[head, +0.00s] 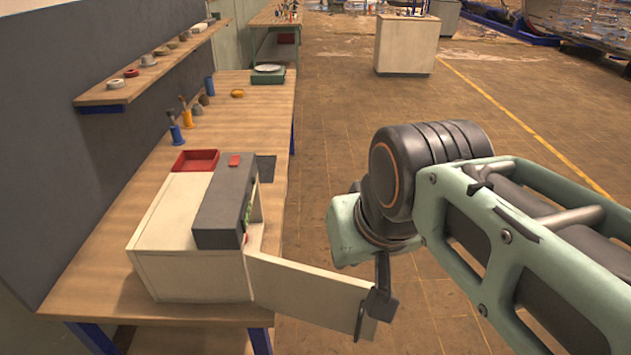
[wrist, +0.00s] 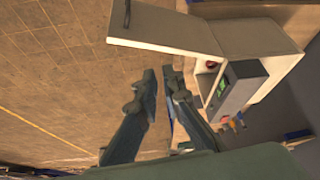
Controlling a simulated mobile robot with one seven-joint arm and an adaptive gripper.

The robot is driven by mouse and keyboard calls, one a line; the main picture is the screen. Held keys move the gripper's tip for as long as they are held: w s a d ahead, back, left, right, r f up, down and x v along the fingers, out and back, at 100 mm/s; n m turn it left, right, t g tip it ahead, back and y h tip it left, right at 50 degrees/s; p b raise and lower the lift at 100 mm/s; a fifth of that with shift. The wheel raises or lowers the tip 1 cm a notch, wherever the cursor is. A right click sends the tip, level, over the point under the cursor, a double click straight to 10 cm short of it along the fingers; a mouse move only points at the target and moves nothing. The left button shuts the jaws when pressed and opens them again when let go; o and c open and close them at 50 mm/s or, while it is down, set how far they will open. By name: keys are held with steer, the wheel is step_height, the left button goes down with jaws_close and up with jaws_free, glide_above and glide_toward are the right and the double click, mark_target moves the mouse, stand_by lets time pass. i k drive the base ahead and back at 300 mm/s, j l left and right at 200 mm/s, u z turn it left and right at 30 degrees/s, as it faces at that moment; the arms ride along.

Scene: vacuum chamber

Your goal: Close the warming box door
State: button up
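The warming box (head: 190,272) is a white box with a dark grey top front panel, standing at the near end of the wooden bench. Its white door (head: 310,293) stands open, swung out to the right past the bench edge. A dark handle (head: 359,321) is near the door's free end. In the wrist view the door (wrist: 165,28) lies above the fingers, with the handle (wrist: 127,13) at its left end. My gripper (head: 380,304) is beside the door's free end; contact cannot be told. Its fingers (wrist: 160,75) show a narrow, empty gap.
The bench (head: 250,120) carries a red tray (head: 196,161), blue-based tools and a green scale-like device (head: 268,76). A wall shelf (head: 150,72) holds small parts. The floor right of the bench is clear up to a white cabinet (head: 406,46).

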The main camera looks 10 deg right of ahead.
mark_target(323, 298)
steer(key=z, duration=1.2)
steer(key=k+j+z, duration=0.1)
steer(key=k+z, duration=0.2)
steer(key=k, duration=0.35)
steer(key=i, duration=0.1)
